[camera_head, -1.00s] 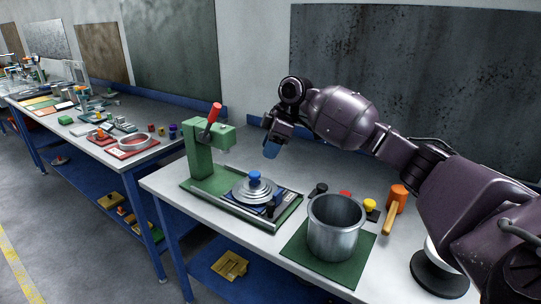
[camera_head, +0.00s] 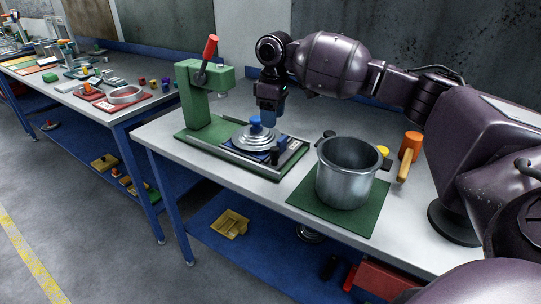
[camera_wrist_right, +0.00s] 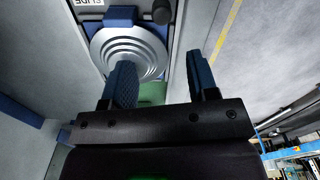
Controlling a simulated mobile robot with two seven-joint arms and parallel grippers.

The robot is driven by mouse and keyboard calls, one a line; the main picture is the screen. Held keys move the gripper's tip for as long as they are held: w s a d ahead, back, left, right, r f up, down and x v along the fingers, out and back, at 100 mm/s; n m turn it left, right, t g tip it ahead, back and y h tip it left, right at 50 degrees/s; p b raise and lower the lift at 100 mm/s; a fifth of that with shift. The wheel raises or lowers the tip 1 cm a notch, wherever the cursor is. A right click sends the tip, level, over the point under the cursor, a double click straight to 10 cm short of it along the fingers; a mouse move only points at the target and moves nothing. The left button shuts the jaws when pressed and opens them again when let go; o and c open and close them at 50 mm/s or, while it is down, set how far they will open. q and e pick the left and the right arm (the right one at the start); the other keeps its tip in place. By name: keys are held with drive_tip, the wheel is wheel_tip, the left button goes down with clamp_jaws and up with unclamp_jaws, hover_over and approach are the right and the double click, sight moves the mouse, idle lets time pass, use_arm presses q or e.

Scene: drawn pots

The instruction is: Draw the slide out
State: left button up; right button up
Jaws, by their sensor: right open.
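A green press (camera_head: 194,100) with a red lever stands on a green base on the bench. A black knob (camera_head: 275,156) stands at the slide's front right end. In the right wrist view the label "SLIDE" (camera_wrist_right: 88,3), the lid (camera_wrist_right: 130,52) and the black knob (camera_wrist_right: 162,12) show at the top. My right gripper (camera_head: 269,112) is above and behind the slide, pointing down. Its blue fingers (camera_wrist_right: 160,78) are apart and empty. My left gripper is out of view.
A steel pot (camera_head: 347,175) with black handles stands on a green mat (camera_head: 306,196) right of the press. A mallet with an orange head (camera_head: 411,146) lies beyond it. A second bench (camera_head: 85,95) with parts stands at the left. A blue lower shelf is below.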

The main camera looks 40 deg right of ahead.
sight(275, 148)
drive_tip(key=m, duration=0.1)
drive_tip(key=s+m, duration=0.1)
drive_tip(key=shift+f+m, duration=0.25)
drive_tip(key=shift+m, duration=0.05)
wheel_tip(275, 148, down, 9)
drive_tip(key=shift+r+b, duration=0.1)
drive_tip(key=shift+b, duration=0.7)
drive_tip(key=shift+f, duration=0.45)
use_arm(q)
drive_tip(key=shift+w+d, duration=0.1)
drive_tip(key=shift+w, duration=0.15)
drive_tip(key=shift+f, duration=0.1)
use_arm(e)
drive_tip(key=shift+c, duration=0.3)
